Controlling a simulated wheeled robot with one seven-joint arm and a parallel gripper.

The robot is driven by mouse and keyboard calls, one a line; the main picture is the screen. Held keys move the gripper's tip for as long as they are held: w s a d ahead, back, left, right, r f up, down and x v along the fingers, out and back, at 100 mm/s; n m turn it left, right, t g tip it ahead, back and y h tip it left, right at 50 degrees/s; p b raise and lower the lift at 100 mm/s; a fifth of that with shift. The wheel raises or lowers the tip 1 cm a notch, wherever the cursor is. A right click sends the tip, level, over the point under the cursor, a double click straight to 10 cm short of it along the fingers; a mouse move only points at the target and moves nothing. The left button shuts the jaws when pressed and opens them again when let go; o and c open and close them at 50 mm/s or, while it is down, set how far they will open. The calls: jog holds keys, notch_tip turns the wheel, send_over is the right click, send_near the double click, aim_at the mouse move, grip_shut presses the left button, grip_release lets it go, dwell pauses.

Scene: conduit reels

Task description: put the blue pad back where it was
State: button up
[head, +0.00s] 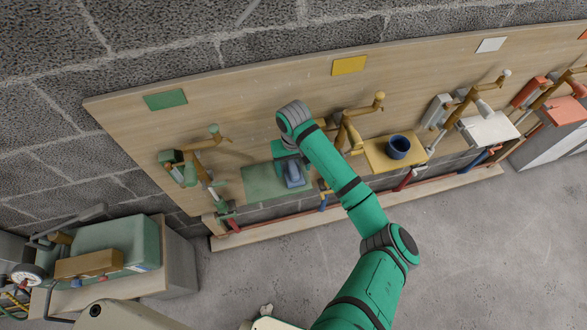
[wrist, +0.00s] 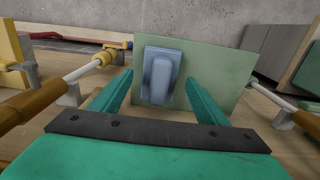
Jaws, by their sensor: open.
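The blue pad (head: 294,176) is a rounded grey-blue block on a green plate (head: 257,182) that juts from the wooden board. In the wrist view the blue pad (wrist: 160,76) lies on the green plate (wrist: 222,68), left of its middle. My gripper (head: 288,163) is at the green plate, right by the pad. In the wrist view my gripper (wrist: 159,80) is open, with one green finger on each side of the pad and a gap at both sides. I cannot tell how deep the fingers reach; the head view partly hides them.
A yellow plate (head: 378,155) with a dark blue cup (head: 397,147) is to the right, and a white plate (head: 487,130) beyond it. Brown and green conduit fittings (head: 198,160) flank the green plate. A bench (head: 160,275) stands at lower left. The floor is clear at right.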

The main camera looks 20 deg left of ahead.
aim_at(294, 169)
notch_tip(294, 169, up, 11)
jog(key=shift+f, duration=0.2)
dwell(0.6)
